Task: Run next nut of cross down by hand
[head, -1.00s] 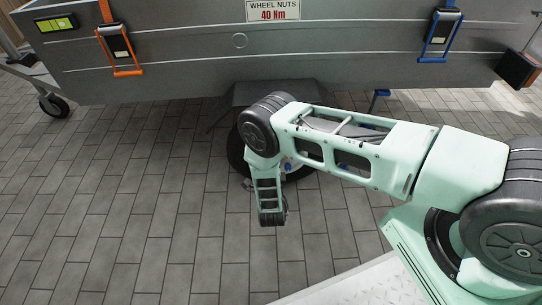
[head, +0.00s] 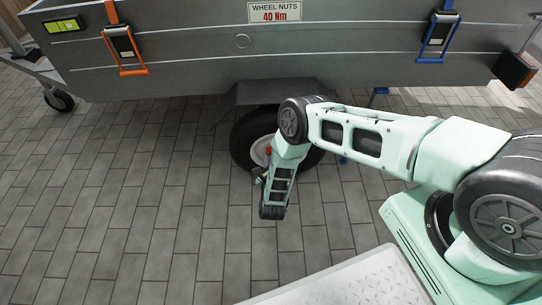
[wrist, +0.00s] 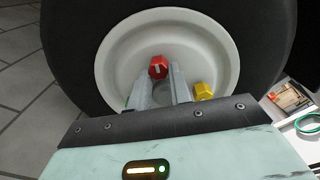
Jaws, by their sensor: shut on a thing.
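The wheel (head: 243,140) under the grey trailer has a dark tyre and a pale rim (wrist: 120,55) that fills the wrist view. A red nut (wrist: 158,67) sits at the rim's middle area, between the tips of my gripper (wrist: 159,74). My gripper is shut on the red nut; its fingers hide part of the rim behind. A yellow nut (wrist: 204,91) stands on the rim to the right, apart from the fingers. In the head view my arm covers part of the wheel, and a small red spot shows beside my wrist.
The trailer side (head: 200,60) hangs over the wheel, with a "WHEEL NUTS 40 Nm" label (head: 274,11). In the wrist view a green ring (wrist: 309,124) lies on a pale surface at the right edge. The paved floor (head: 110,190) is clear at left.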

